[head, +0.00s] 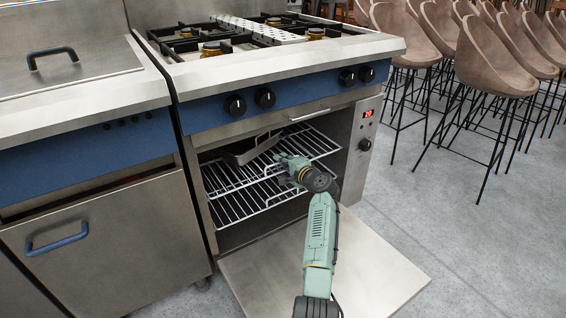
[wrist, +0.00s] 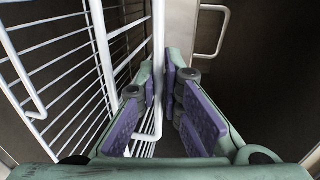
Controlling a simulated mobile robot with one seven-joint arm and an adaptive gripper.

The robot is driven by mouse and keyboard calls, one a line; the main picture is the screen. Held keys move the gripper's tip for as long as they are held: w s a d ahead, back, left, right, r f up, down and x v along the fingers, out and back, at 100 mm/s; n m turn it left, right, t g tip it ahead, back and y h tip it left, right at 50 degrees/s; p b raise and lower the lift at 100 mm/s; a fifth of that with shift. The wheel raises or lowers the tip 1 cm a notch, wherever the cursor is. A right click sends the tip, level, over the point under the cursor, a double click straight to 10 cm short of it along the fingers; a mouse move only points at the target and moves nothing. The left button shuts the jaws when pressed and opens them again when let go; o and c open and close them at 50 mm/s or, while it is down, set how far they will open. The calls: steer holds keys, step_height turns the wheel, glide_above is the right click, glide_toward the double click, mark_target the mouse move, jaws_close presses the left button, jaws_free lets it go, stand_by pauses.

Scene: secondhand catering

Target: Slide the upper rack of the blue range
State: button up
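The blue range (head: 205,112) stands with its oven open. The upper rack (head: 228,178) is a white wire shelf inside the oven. A grey metal pan (head: 243,154) sits toward the back of it. My gripper (head: 284,167) is at the rack's front edge, right of the middle. In the wrist view, the purple-padded fingers (wrist: 160,88) close in on both sides of a white front bar of the upper rack (wrist: 158,60), with little or no gap left at the tips. The exact contact is partly hidden by the fingers.
A second wire rack (head: 240,207) lies below the upper one. The oven door (head: 375,262) is folded down in front, under my arm. The control panel (head: 364,137) stands right of the opening. Bar stools (head: 505,68) stand at the right; the floor between is clear.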

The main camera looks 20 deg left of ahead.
steer(key=o, duration=0.4)
steer(key=v, duration=1.2)
